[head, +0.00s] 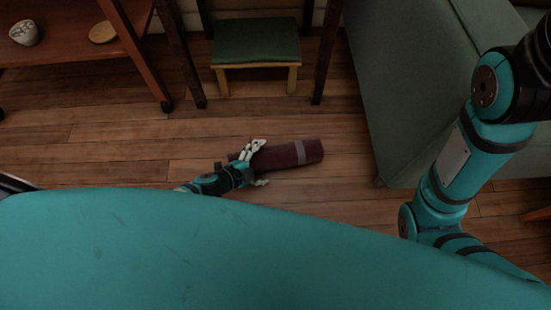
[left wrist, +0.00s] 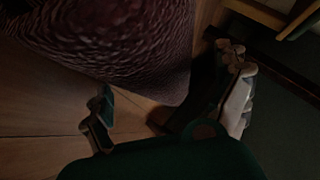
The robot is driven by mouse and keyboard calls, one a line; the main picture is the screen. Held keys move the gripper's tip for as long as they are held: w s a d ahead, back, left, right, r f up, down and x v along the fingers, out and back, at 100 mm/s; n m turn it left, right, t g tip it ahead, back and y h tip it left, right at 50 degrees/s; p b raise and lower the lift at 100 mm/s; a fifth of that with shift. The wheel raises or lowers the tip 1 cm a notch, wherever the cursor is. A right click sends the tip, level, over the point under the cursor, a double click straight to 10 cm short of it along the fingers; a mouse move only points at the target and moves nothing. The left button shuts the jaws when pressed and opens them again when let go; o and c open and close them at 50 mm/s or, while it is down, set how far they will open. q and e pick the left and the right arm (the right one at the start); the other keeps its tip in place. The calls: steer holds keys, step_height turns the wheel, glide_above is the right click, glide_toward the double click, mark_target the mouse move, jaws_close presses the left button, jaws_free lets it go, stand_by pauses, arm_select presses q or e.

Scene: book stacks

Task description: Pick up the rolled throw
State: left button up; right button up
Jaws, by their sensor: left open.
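The rolled throw (head: 285,154) is a dark maroon roll with a paler band near its right end. It lies on the wooden floor in the head view. My left gripper (head: 260,164) is open at the roll's left end, with one finger on its far side and one on its near side. In the left wrist view the roll's textured surface (left wrist: 130,40) fills the top, and the open left gripper's fingers (left wrist: 165,105) show below and to the right of it. Whether the fingers touch it I cannot tell. My right gripper is not in view.
A small green-topped stool (head: 257,42) stands behind the roll. A green sofa (head: 410,80) is at the right. Floor (head: 110,140) to the left is clear.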

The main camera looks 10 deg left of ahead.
arm_select(q)
steer(key=shift+w+d+f, duration=0.15)
steer(key=shift+w+f, duration=0.05)
steer(key=shift+w, duration=0.1)
steer(key=shift+c, duration=0.3)
steer(key=c, duration=1.1)
steer(key=shift+c, duration=1)
steer(key=shift+r, duration=0.15)
